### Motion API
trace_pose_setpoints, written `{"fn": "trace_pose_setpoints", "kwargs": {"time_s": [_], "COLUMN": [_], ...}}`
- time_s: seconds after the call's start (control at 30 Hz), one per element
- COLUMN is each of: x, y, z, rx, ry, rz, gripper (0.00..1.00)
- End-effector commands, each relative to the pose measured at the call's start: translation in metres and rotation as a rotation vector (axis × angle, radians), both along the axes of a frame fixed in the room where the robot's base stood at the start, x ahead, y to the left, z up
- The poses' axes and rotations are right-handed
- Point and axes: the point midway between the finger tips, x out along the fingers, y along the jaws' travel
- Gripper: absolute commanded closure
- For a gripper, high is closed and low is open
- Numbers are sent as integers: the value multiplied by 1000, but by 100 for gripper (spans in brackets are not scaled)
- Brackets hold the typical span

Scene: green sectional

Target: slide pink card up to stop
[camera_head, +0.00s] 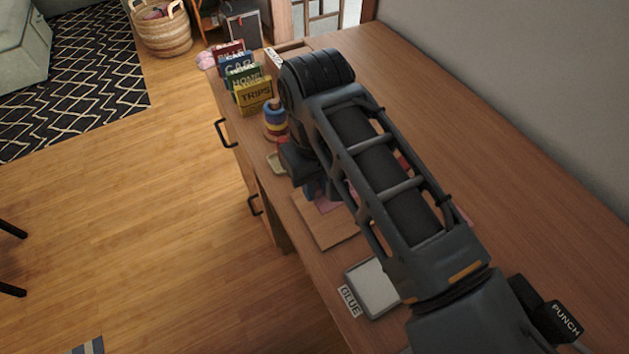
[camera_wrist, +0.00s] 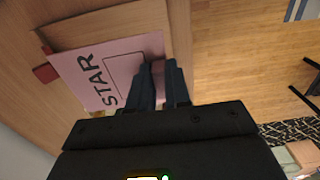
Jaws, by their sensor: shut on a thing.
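The pink card (camera_wrist: 88,66), printed STAR with an outlined box, lies by a tan wooden board (camera_wrist: 120,22) in the wrist view. My gripper (camera_wrist: 160,66) is shut on the card's right edge, with its dark fingers close together there. My arm hides most of the card there. A small red piece (camera_wrist: 46,73) touches or sits just beside the card's left edge; I cannot tell which.
A grey pad (camera_head: 372,287) with a GLUE label and a black PUNCH block (camera_head: 559,322) lie on the desk toward the front. Stacked coloured rings (camera_head: 274,122) and upright labelled cards, including TRIPS (camera_head: 255,96), stand at the far end. The desk's right side (camera_head: 480,140) is clear.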

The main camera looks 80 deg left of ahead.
Motion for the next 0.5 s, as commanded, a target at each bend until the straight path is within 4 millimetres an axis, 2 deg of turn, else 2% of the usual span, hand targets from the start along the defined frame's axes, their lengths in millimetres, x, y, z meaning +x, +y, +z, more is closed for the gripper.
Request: {"fn": "trace_pose_setpoints", "kwargs": {"time_s": [0.03, 0.5], "x": [1, 4], "y": [0, 2], "z": [-8, -40], "rx": [0, -1], "ry": [-1, -1], "rz": [-1, -1], "gripper": [100, 100]}}
